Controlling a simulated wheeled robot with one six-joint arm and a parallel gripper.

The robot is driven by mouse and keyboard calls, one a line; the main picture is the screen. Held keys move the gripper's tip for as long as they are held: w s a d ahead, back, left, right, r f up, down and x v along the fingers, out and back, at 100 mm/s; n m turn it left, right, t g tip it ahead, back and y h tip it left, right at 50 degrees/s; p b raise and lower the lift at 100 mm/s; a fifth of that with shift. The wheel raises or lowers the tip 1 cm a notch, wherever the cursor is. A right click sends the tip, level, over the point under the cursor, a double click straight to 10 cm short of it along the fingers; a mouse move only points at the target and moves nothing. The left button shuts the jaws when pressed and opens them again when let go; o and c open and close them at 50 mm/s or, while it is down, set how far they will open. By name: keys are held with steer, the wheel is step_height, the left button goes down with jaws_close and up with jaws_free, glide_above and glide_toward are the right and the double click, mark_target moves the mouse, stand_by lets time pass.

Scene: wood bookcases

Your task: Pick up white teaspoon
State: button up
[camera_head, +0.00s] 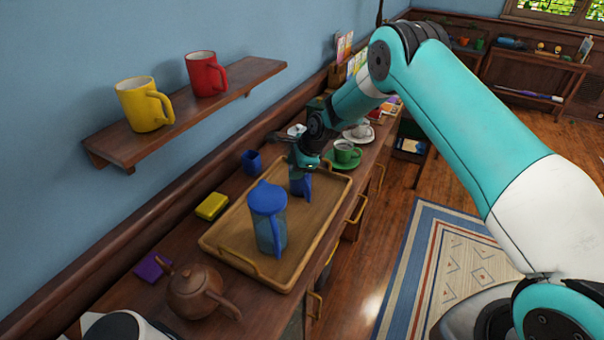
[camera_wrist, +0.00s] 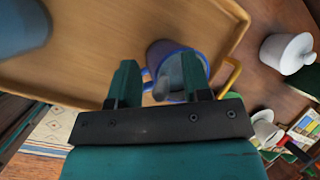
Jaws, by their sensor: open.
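A blue-rimmed mug (camera_wrist: 153,50) stands on the wooden tray in the wrist view. A pale grey, narrow shape (camera_wrist: 172,78) shows inside it; this may be the white teaspoon, but I cannot tell for sure. My gripper (camera_wrist: 160,80) is open, its two fingers spread to either side of the mug's near part, with nothing seen gripped. In the head view my gripper (camera_head: 302,164) is just above the blue mug (camera_head: 301,187) at the tray's far end and hides part of it. No teaspoon is clear in the head view.
The tray (camera_head: 228,238) also holds a blue-lidded pitcher (camera_head: 268,215). A brown teapot (camera_head: 194,290), yellow sponge (camera_head: 212,206) and blue cup (camera_head: 252,161) are nearby. A shelf (camera_head: 190,110) with two mugs overhangs at left.

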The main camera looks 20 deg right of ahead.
jaws_close()
steer(key=shift+r, duration=0.1)
